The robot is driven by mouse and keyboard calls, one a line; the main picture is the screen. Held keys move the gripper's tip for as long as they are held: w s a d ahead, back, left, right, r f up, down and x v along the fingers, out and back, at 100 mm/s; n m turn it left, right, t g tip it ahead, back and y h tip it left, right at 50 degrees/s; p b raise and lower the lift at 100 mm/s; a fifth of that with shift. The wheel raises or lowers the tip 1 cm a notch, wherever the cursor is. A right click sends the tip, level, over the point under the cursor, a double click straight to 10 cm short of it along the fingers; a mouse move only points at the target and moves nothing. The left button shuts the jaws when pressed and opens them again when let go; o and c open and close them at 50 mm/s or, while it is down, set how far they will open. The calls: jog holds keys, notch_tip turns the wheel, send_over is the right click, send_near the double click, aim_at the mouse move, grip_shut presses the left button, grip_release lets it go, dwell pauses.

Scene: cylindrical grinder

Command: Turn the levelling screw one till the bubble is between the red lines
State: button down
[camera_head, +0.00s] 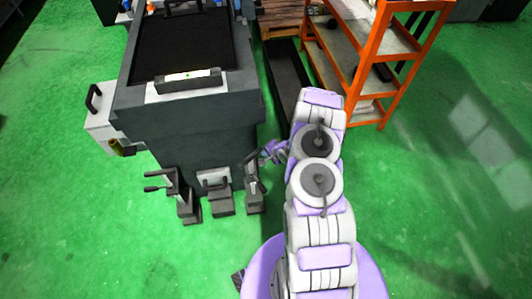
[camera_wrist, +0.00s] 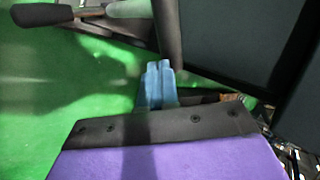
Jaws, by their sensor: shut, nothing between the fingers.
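A spirit level (camera_head: 187,82) lies on the front top edge of the dark grinder (camera_head: 190,125); its bubble and red lines are too small to read. Several levelling screws with handles stand at the machine's foot: a left one (camera_head: 178,190), a middle one (camera_head: 215,187) and a right one (camera_head: 253,187). I cannot tell which is number one. My gripper (camera_head: 268,152) is close to the right one's upper end. In the wrist view my blue fingers (camera_wrist: 158,68) are shut together and empty. A dark rod (camera_wrist: 168,35) stands just beyond the fingertips; contact is unclear. A dark handle (camera_wrist: 42,15) shows upper left.
An orange shelf rack (camera_head: 385,60) stands at the back right. A long dark box (camera_head: 285,75) lies between it and the grinder. A white box with a black handle (camera_head: 100,118) is on the grinder's left side. The green floor in front and to the right is clear.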

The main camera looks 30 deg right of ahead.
jog(key=shift+w+a+n+y+p, duration=0.1)
jog(key=shift+w+n+y+p, duration=0.55)
jog(key=shift+p, duration=0.55)
jog(key=shift+w+f, duration=0.1)
jog(key=shift+a, duration=0.1)
